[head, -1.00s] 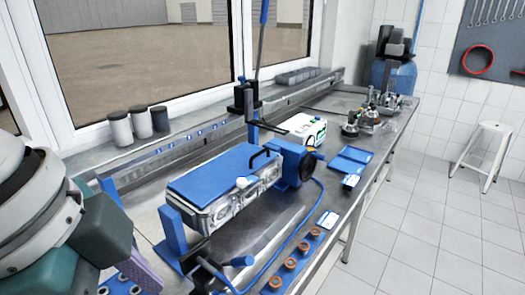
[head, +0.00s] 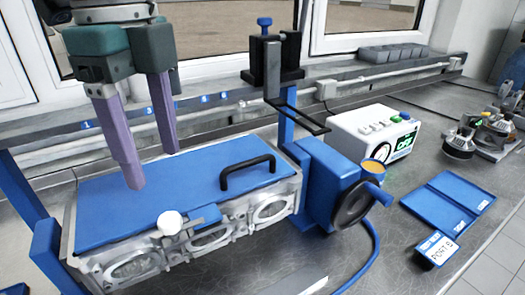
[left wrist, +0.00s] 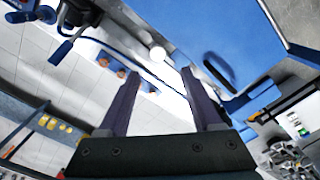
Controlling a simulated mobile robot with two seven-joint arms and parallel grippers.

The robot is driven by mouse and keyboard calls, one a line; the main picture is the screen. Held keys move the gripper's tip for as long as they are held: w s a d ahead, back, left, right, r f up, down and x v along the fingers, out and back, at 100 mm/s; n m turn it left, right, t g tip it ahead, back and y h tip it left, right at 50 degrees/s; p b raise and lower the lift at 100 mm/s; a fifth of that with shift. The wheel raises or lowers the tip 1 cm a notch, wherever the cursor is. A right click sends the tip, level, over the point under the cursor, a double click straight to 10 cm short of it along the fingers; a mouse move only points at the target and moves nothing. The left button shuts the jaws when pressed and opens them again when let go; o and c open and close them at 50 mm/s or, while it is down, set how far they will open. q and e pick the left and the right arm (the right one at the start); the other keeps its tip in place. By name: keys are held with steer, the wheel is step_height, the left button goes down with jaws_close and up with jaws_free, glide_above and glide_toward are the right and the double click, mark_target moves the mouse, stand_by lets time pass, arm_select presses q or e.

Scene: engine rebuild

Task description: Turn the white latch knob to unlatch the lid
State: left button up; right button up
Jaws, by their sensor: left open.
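The white latch knob (head: 170,223) sits on the front edge of the blue lid (head: 190,185), at the top of the metal engine block (head: 130,268). The knob also shows in the left wrist view (left wrist: 157,53), beyond my fingers. The lid lies flat on the block and has a black handle (head: 248,172). My left gripper (head: 150,170) comes down from above with its two purple fingers apart and empty. In the head view it appears above the left part of the lid, up and left of the knob, apart from it. My right gripper is not in view.
A blue post and clamp (head: 45,255) stand at the block's left end. A blue housing with a black wheel (head: 350,205) stands at its right end. A black bracket (head: 285,90) overhangs behind. A white gauge box (head: 375,135) and blue trays (head: 447,203) are at right.

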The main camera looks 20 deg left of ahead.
mark_target(169, 219)
arm_select(q)
steer(key=f, duration=0.9)
steer(key=shift+s+f+p, duration=0.15)
steer(key=shift+s+p, duration=0.1)
steer(key=shift+p, duration=0.05)
steer(key=shift+c, duration=0.3)
jaws_close()
